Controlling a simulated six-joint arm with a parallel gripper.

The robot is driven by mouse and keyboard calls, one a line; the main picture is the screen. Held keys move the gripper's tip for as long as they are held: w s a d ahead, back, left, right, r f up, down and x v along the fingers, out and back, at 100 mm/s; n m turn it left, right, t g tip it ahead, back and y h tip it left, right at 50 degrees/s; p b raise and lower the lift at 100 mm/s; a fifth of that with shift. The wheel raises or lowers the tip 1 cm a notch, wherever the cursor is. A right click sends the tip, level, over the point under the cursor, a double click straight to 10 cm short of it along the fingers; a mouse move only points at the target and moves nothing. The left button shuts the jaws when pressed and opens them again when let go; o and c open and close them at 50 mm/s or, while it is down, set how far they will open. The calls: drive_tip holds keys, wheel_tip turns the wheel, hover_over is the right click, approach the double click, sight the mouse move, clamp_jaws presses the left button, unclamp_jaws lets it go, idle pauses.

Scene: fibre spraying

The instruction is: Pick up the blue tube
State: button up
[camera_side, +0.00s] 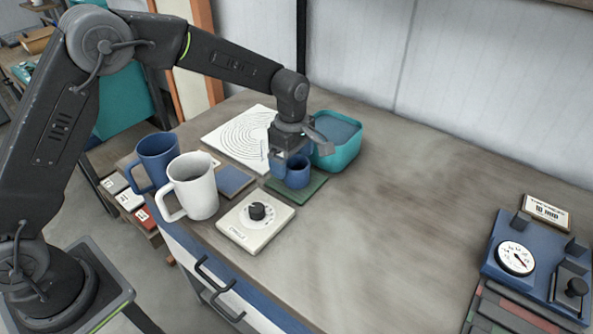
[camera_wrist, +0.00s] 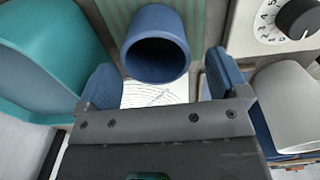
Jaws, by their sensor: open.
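The blue tube (camera_side: 298,171) stands upright on a green mat (camera_side: 312,187) in the side view. In the wrist view the blue tube (camera_wrist: 156,46) shows its dark open end, in front of my gripper and between the lines of its fingers. My gripper (camera_side: 288,160) is just beside the tube in the side view. In the wrist view my gripper (camera_wrist: 163,85) is open, with one blue-padded finger on each side and nothing held. Whether a finger touches the tube cannot be told.
A teal container (camera_side: 338,150) stands close behind the tube. A white mug (camera_side: 196,190), a blue mug (camera_side: 158,158) and a dial box (camera_side: 240,226) stand to the left and front. A white sheet with curved lines (camera_side: 238,135) lies behind. The table's middle right is clear; a gauge device (camera_side: 497,248) is far right.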

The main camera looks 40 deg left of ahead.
drive_tip(key=shift+w+d+f, duration=0.1)
drive_tip(key=shift+d+f, duration=0.05)
drive_tip(key=shift+f, duration=0.8)
drive_tip(key=shift+d+f, duration=0.15)
drive_tip(key=shift+f, duration=0.8)
drive_tip(key=shift+c, duration=0.4)
drive_tip(key=c, duration=0.9)
